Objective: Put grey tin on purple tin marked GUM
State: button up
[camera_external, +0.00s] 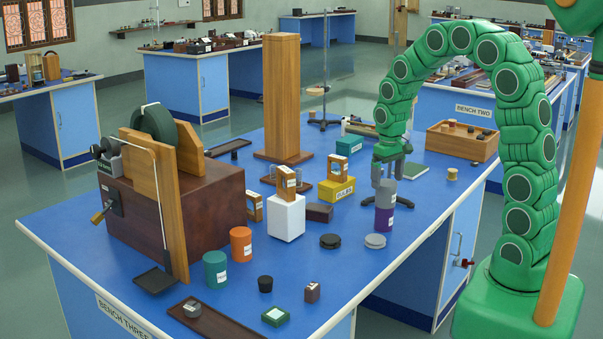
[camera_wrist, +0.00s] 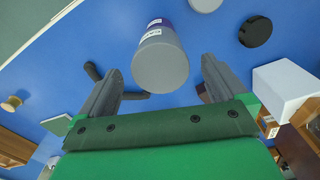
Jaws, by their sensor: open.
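The grey tin (camera_external: 385,194) stands upright on top of the purple tin (camera_external: 384,220) near the front right part of the bench. In the wrist view the grey tin (camera_wrist: 160,66) has a white label, and a strip of the purple tin (camera_wrist: 160,23) with its own label shows beyond it. The label wording is too small to read. My gripper (camera_external: 388,172) is above the stack, pointing down. In the wrist view my gripper's fingers (camera_wrist: 162,82) are open, one on each side of the grey tin, with gaps between.
A grey disc (camera_external: 375,241) and a black disc (camera_external: 330,241) lie near the stack. A white block (camera_external: 287,219), a yellow block (camera_external: 337,190) and a dark brown box (camera_external: 319,212) stand to the left. A wooden tray (camera_external: 462,143) is behind right.

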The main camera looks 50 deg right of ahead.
aim_at(387, 183)
notch_tip(387, 183, up, 5)
jog(key=shift+w+r, duration=0.1)
jog(key=shift+r, duration=0.45)
jog(key=s+a+r+n, duration=0.1)
jog(key=s+a, duration=0.3)
jog(key=s, duration=0.6)
jog(key=s+a+r+n+g, duration=0.1)
jog(key=s+a, duration=0.4)
jog(key=s, duration=0.5)
jog(key=s+a+r+n, duration=0.1)
jog(key=s+a+r, duration=0.2)
jog(key=s, duration=0.8)
jog(key=shift+a+g, duration=0.4)
jog(key=shift+a, duration=0.25)
